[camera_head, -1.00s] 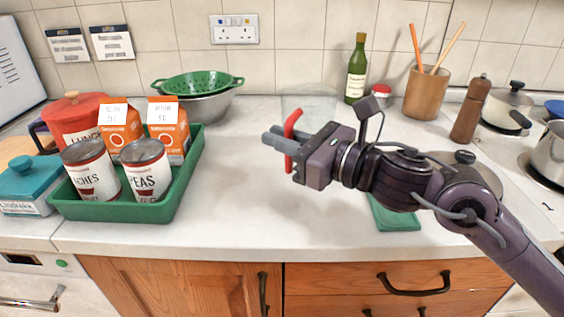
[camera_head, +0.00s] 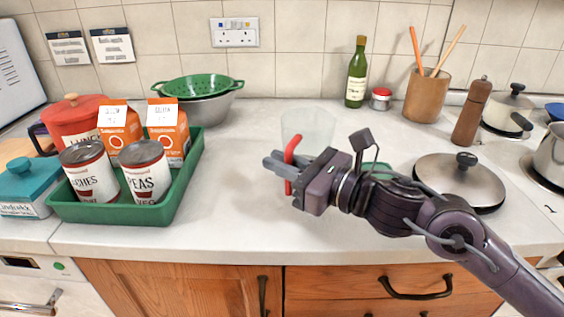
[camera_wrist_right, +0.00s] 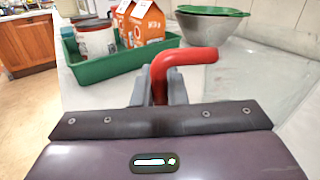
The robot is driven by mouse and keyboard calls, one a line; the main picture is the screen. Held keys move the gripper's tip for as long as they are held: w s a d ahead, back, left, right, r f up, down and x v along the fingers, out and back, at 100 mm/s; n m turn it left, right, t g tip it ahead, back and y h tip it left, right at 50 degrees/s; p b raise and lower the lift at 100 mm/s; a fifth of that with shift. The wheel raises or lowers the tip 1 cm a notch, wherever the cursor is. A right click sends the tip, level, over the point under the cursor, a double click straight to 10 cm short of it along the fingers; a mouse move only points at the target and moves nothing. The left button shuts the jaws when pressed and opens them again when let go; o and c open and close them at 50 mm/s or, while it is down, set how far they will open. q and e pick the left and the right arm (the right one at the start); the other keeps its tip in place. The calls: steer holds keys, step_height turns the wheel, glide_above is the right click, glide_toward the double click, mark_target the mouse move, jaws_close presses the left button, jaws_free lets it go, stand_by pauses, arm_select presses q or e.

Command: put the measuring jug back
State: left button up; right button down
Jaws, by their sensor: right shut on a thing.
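The measuring jug (camera_head: 312,125) is clear, with a red handle (camera_head: 290,158). It is upright on or just above the worktop in the middle of the head view; I cannot tell which. My right gripper (camera_head: 276,165) is shut on the red handle, reaching in from the right. In the right wrist view the handle (camera_wrist_right: 183,62) rises between the fingers (camera_wrist_right: 160,90), and the clear jug body (camera_wrist_right: 262,75) shows faintly to the right. My left gripper is not in view.
A green tray (camera_head: 120,212) with cans and orange cartons stands at left. A colander in a steel bowl (camera_head: 205,108) is behind it. A bottle (camera_head: 357,75), red-lidded jar (camera_head: 380,99) and utensil pot (camera_head: 427,95) stand at the back. A lidded pan (camera_head: 460,180) is at right.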

steer(key=c, duration=1.7)
jaws_free()
steer(key=shift+c, duration=0.2)
steer(key=shift+o, duration=1.3)
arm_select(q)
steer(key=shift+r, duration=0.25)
arm_select(e)
steer(key=shift+r, duration=0.1)
